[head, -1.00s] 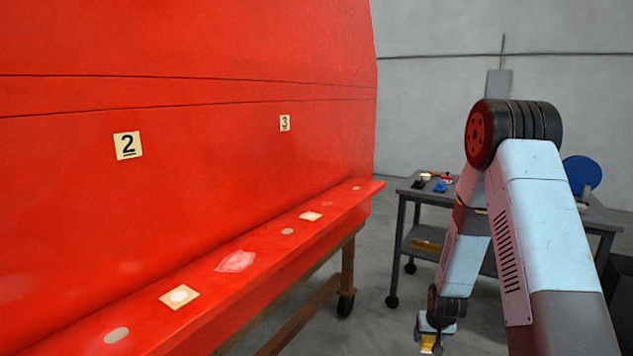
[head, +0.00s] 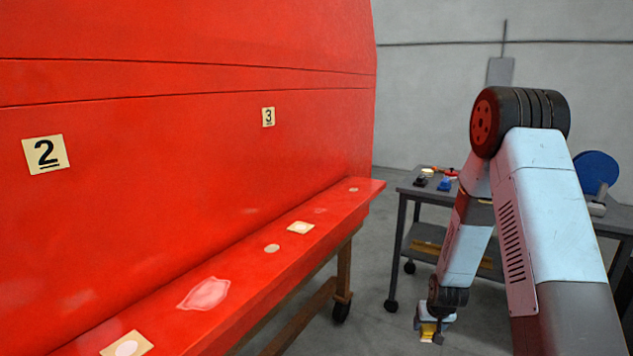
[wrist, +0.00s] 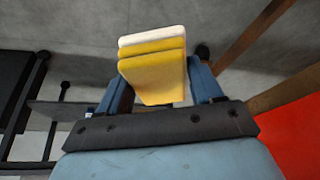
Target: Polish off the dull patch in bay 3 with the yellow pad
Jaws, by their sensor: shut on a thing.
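My gripper (head: 434,330) hangs low in front of the grey cart and is shut on the yellow pad (head: 428,331). In the wrist view the pad (wrist: 155,75) sits between the two blue fingers, with a white layer at its far end. Label 3 (head: 268,117) is on the red wall, far along the nosecone. On the red ledge below it, a small faint pink patch (head: 320,210) lies beyond a cream square; I cannot tell for sure that it is the dull patch. The pad is well right of the ledge and apart from it.
Label 2 (head: 46,154) is nearer. The red ledge (head: 250,290) carries a larger pink patch (head: 203,293), grey spots and cream squares (head: 301,227). Its wooden trestle (head: 343,270) stands below. A grey cart (head: 408,195) with small items stands behind my arm. Floor between is clear.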

